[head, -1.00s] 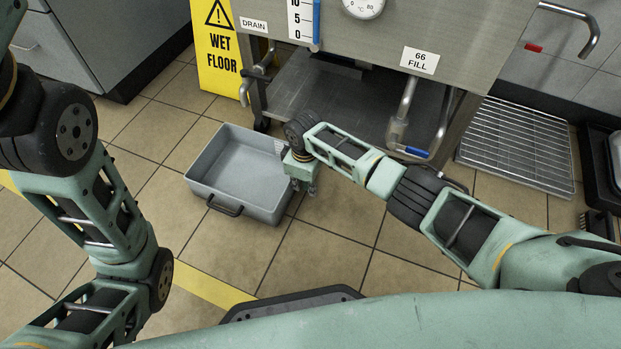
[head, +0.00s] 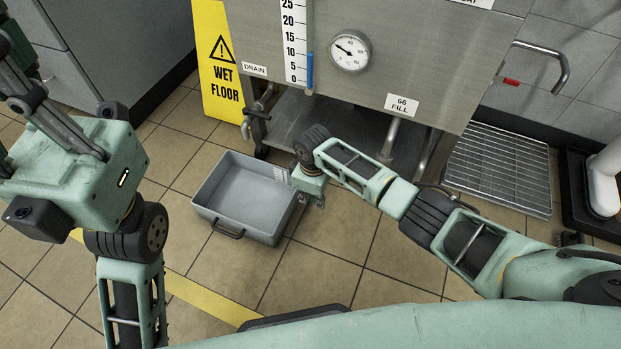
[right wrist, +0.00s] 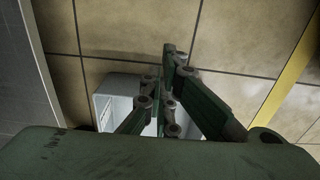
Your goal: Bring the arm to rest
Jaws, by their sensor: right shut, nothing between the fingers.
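My right arm reaches in from the lower right in the head view. Its gripper (head: 318,200) hangs low at the right rim of a grey tub (head: 240,226), pointing down. In the right wrist view the fingers of this gripper (right wrist: 168,62) are together and empty, over the floor and part of the tub (right wrist: 106,100). I cannot tell whether they touch the tub. My left arm stands folded at the left of the head view. Part of its gripper (head: 42,112) shows at the left edge; its fingertips are not clear.
A steel mixer (head: 430,60) with a gauge (head: 350,51) and a "66 FILL" label (head: 402,104) stands ahead. A yellow wet floor sign (head: 216,60) is at its left. A floor grate (head: 500,168) lies at the right. Tiled floor (head: 325,258) is open in front.

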